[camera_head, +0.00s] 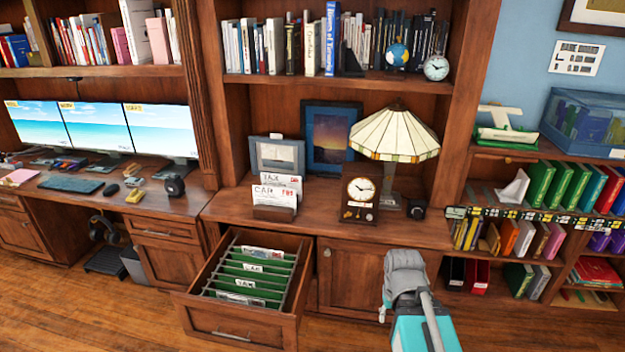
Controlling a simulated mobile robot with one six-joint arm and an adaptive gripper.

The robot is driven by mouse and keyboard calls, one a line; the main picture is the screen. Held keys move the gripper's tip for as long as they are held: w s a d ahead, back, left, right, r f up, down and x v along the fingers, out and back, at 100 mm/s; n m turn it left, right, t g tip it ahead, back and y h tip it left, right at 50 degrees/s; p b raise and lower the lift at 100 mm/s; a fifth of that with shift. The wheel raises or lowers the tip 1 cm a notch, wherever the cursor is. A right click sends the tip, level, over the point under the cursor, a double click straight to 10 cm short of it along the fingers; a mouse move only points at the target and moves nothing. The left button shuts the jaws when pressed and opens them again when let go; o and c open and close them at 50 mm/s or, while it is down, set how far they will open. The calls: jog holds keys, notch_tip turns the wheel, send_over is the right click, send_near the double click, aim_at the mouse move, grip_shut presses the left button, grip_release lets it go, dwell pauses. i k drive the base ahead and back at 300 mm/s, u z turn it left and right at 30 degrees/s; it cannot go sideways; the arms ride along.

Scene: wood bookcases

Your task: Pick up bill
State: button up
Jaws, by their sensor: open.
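Papers that look like bills (280,187) stand upright in a small wooden letter holder (274,213) on the cabinet top. The words CAR and TAX can be read on them. An open drawer (240,322) below holds green hanging folders (250,282) with labels and some white papers among them. I cannot tell which paper is the bill meant. My gripper (403,262) is at the lower right, in front of the cabinet door, apart from the letter holder and the drawer. It is open and looks empty; its fingertips are hard to make out.
A mantel clock (360,193), a stained-glass lamp (394,137) and picture frames (331,139) stand near the letter holder. The open drawer juts out over the floor. A desk with monitors (160,130) is left, and shelves of binders (560,185) are right. Wooden floor (90,310) is clear at lower left.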

aim_at(272, 180)
jog(key=z, duration=0.2)
jog(key=i, duration=1.5)
jog(key=u, duration=0.65)
jog(key=i, duration=0.65)
jog(key=u, duration=0.5)
